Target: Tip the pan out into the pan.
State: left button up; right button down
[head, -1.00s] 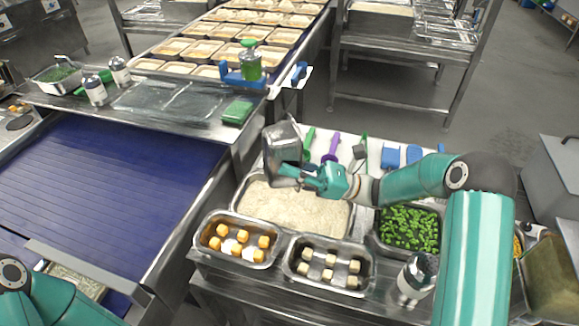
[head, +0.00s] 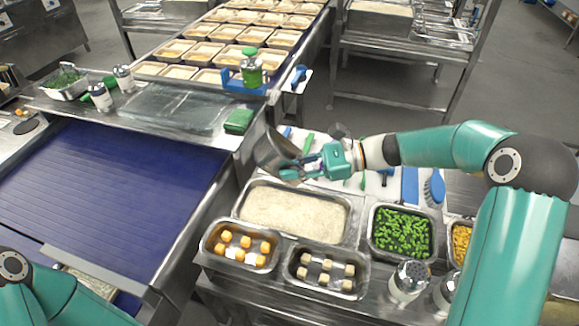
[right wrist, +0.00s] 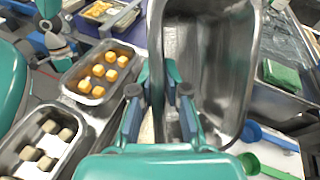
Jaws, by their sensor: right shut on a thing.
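My right gripper (head: 306,165) is shut on the wall of a deep metal pan (head: 272,152). The pan is tilted steeply in the air, behind and above the back left edge of the rice pan. In the right wrist view the held pan (right wrist: 222,60) shows a bare metal inside, and the fingers (right wrist: 160,100) sit at its near wall. A wide metal pan of white rice (head: 295,213) stands on the counter. My left arm shows at the lower left in the head view, without its gripper. What looks like my left gripper (right wrist: 48,38) is small in the right wrist view; its jaws are unclear.
Pans of orange cubes (head: 240,245), pale cubes (head: 326,270) and green vegetables (head: 402,232) stand around the rice pan. Shakers (head: 410,281) are at the front right. Utensils lie behind. A blue conveyor (head: 95,195) runs at left; filled trays stand further back.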

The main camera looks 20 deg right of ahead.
aim_at(290, 160)
jog(key=h, duration=0.1)
jog(key=r+h, duration=0.1)
jog(key=shift+a+r+n+h, duration=0.2)
jog(key=shift+n+h, duration=0.2)
jog(key=h, duration=0.1)
jog(key=r+h, duration=0.1)
jog(key=h, duration=0.1)
jog(key=shift+g, duration=0.4)
jog(key=h, duration=0.2)
jog(key=shift+r+n+h, duration=0.4)
jog(key=shift+r+h, duration=0.1)
jog(key=shift+h, duration=0.5)
jog(key=shift+d, duration=0.1)
